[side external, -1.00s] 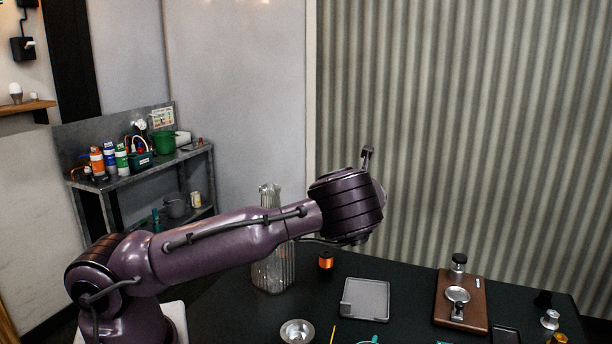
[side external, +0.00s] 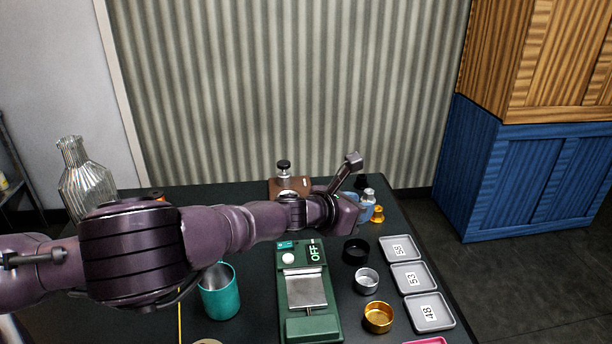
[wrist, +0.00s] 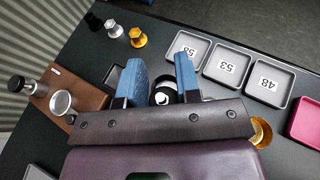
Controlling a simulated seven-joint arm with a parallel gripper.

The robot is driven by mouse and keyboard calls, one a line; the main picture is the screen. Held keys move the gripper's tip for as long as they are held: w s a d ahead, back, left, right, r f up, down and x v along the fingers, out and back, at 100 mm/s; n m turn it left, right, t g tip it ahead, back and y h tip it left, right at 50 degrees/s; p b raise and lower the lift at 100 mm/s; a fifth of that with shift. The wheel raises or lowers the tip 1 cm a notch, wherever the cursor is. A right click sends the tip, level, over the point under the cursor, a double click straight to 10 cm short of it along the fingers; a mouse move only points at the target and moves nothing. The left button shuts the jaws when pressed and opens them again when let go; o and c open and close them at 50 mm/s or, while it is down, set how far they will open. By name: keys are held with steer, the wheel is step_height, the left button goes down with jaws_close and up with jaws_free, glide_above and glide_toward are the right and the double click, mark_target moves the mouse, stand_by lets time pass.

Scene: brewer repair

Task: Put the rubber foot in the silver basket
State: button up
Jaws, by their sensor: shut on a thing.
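My gripper (wrist: 160,72) has two blue fingers set apart and shut on a small dark piece with a pale spot, seemingly the rubber foot (wrist: 163,95). The gripper's dark body hides much of this piece. In the side view the blue fingers (side external: 368,207) show only in part beyond my wrist, and the held piece cannot be made out. The silver basket (side external: 366,281) stands on the dark table between the black basket (side external: 355,250) and the gold basket (side external: 378,317). My gripper is above and beyond it.
Grey trays marked 58 (side external: 399,248), 53 (side external: 412,277) and 48 (side external: 429,312) line the right.

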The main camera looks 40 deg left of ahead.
steer(key=m+h, duration=0.2)
glide_above(372, 282)
steer(key=shift+g, duration=0.3)
steer(key=shift+w+f, duration=0.1)
steer(key=shift+f, duration=5.05)
steer(key=o, duration=1)
step_height(372, 282, up, 7)
